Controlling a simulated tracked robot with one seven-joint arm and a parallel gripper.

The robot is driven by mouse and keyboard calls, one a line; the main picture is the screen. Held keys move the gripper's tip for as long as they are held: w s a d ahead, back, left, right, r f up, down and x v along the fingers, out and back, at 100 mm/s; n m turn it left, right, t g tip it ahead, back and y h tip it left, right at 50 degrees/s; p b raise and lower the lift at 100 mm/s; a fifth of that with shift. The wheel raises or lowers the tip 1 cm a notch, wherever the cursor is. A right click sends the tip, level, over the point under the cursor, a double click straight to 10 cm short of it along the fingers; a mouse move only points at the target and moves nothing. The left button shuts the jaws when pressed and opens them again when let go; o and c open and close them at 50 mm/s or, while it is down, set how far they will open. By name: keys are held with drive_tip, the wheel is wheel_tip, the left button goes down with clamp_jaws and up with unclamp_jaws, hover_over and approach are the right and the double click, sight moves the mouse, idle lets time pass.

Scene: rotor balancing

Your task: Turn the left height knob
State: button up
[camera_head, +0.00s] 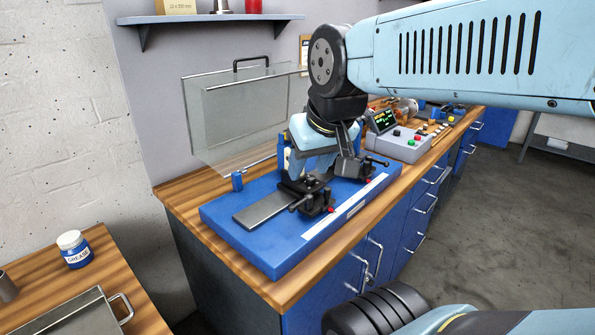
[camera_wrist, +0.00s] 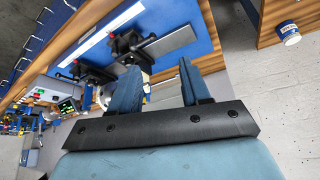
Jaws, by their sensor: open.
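A balancing stand with a blue base (camera_head: 262,250) stands on the bench and carries two black supports. The left support (camera_head: 305,195) sits on a grey rail and has a dark handle-like knob (camera_head: 298,205) and a red tip. The right support (camera_head: 352,166) stands farther back, partly behind my wrist. In the wrist view the left support (camera_wrist: 128,46) shows beyond my fingertips, beside the grey rail (camera_wrist: 178,38). My gripper (camera_wrist: 157,65) is open, its two blue fingers apart and no knob between them. Which knob sets height is unclear.
A clear guard panel (camera_head: 235,115) stands behind the base. A grey control box (camera_head: 402,146) with a lit screen is at the right. A grease jar (camera_head: 75,250) and a metal tray (camera_head: 90,318) are on the near-left wooden table. A shelf (camera_head: 205,19) hangs above.

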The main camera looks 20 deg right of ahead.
drive_tip(key=shift+o, duration=0.8)
drive_tip(key=shift+w+r, duration=0.1)
drive_tip(key=n+g, duration=0.2)
drive_tip(key=g, duration=0.4)
hover_over(311, 177)
wheel_tip(311, 177, down, 4)
wheel_tip(311, 177, down, 13)
drive_tip(key=shift+w, duration=0.1)
